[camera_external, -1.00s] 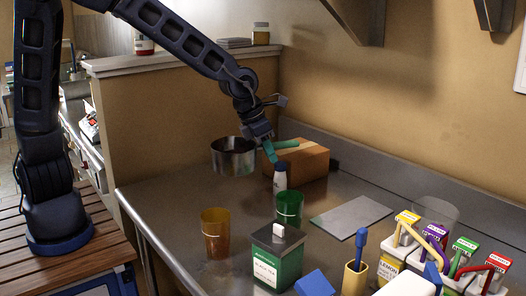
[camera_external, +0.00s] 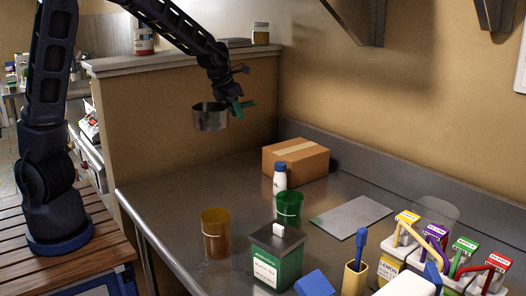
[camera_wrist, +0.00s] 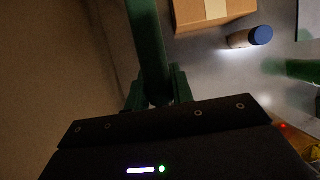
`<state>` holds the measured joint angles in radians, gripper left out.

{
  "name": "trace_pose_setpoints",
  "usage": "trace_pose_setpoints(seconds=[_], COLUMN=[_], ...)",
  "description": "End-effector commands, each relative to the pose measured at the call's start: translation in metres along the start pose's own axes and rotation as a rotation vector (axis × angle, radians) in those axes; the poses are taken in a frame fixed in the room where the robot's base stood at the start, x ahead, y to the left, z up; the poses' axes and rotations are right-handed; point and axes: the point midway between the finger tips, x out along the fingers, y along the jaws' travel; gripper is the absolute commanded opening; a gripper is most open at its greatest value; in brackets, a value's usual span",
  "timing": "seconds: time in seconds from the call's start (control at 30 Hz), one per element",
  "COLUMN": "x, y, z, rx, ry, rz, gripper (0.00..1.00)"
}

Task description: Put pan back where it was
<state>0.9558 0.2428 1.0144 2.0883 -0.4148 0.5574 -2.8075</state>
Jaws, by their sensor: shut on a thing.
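The pan (camera_external: 209,118) is a round metal pot with a green handle. It hangs in the air in front of the tan partition wall, above the far left of the steel counter, and looks about level. My gripper (camera_external: 236,109) is shut on the pan's handle, just right of the pot. In the wrist view the green handle (camera_wrist: 148,40) runs up from between the fingers of my gripper (camera_wrist: 156,92). The pot itself is not visible in the wrist view.
A flat grey board (camera_external: 352,217) lies to the right. The far left counter is clear.

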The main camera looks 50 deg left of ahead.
Motion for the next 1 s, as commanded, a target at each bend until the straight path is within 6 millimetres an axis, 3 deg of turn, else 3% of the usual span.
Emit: trace_pose_setpoints(seconds=[0.1,0.27,1.0], x=[-0.001,0.01,0.112], y=[0.013,0.017,0.018], z=[0.001,-0.004,-0.047], rx=[-0.013,-0.019,-0.019], ry=[-0.001,0.002,0.002], rz=[0.005,0.008,0.008], gripper=[0.0,0.0,0.0])
